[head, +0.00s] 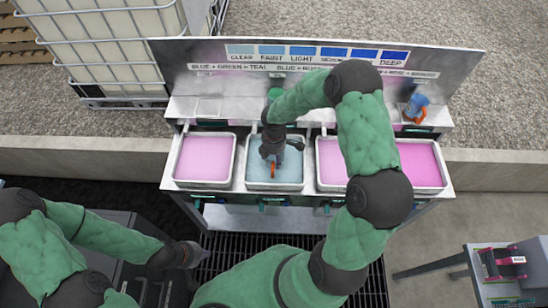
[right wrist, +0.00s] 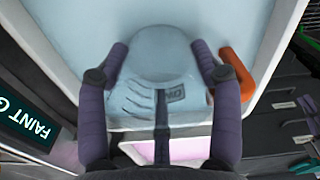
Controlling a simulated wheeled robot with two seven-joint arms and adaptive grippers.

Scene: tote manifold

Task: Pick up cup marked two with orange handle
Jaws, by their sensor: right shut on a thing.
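A pale blue, see-through cup (right wrist: 160,90) with an orange handle (right wrist: 236,68) sits between the fingers of my right gripper (right wrist: 160,58) in the right wrist view. Dark lettering on its side is hard to read. In the head view my right gripper (head: 279,150) is inside the second tote (head: 250,184) from the left, which holds pale blue liquid, and hides most of the cup. The gripper is shut on the cup. My left gripper (head: 192,254) hangs low at the left, over the dark grating, away from the totes; its fingers are unclear.
A blue cup (head: 417,104) with an orange handle stands on the right shelf. Pink-filled totes (head: 205,158) flank the pale blue one. A colour chart panel (head: 310,66) rises behind. A side table (head: 490,290) with a pink-and-black item stands lower right.

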